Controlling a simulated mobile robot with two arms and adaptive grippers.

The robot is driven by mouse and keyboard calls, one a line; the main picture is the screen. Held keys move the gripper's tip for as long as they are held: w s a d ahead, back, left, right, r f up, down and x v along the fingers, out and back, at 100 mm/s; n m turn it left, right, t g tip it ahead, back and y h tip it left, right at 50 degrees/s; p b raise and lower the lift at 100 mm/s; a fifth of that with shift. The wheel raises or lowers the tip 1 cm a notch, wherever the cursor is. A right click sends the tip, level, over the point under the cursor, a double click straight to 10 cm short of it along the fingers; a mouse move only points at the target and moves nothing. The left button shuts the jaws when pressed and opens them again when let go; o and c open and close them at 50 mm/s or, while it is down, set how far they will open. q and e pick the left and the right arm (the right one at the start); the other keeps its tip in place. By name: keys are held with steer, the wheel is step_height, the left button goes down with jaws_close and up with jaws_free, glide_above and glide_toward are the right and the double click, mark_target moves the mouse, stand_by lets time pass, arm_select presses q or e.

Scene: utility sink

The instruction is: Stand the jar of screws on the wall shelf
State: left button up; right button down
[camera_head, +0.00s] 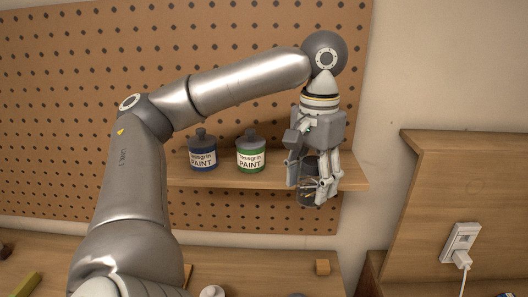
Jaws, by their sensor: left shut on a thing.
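My left arm reaches up from the lower left and bends down over the right part of the wooden wall shelf (228,181). My left gripper (312,190) points downward and is shut on the jar of screws (309,168). The jar looks dark and roughly upright, and the fingers cover much of it. It shows in front of the shelf's right part; I cannot tell whether it touches the shelf. My right gripper is not in view.
A blue-labelled paint can (202,155) and a green-labelled paint can (250,155) stand on the shelf left of the jar. Behind is a pegboard (240,50). A plugged socket (460,243) is at right.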

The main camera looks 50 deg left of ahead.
arm_select(q)
steer(key=s+a+r+p, duration=0.3)
steer(key=r, duration=0.8)
steer(key=w+a+f, duration=0.1)
steer(key=w+f, duration=0.2)
steer(key=w, duration=0.1)
steer(key=w+a+f, duration=0.2)
steer(key=w+f, duration=0.1)
steer(key=w, duration=0.1)
steer(key=w+a+f, duration=0.1)
steer(key=w+f, duration=0.2)
steer(key=w, duration=0.2)
steer(key=shift+a+f, duration=0.15)
steer(key=shift+a, duration=0.25)
steer(key=shift+w+f, duration=0.15)
steer(key=shift+f, duration=0.3)
steer(key=shift+a+f, duration=0.1)
steer(key=shift+f, duration=1.2)
steer(key=o, duration=1.2)
steer(key=shift+f, duration=0.1)
steer(key=shift+o, duration=0.2)
step_height(320, 180, up, 12)
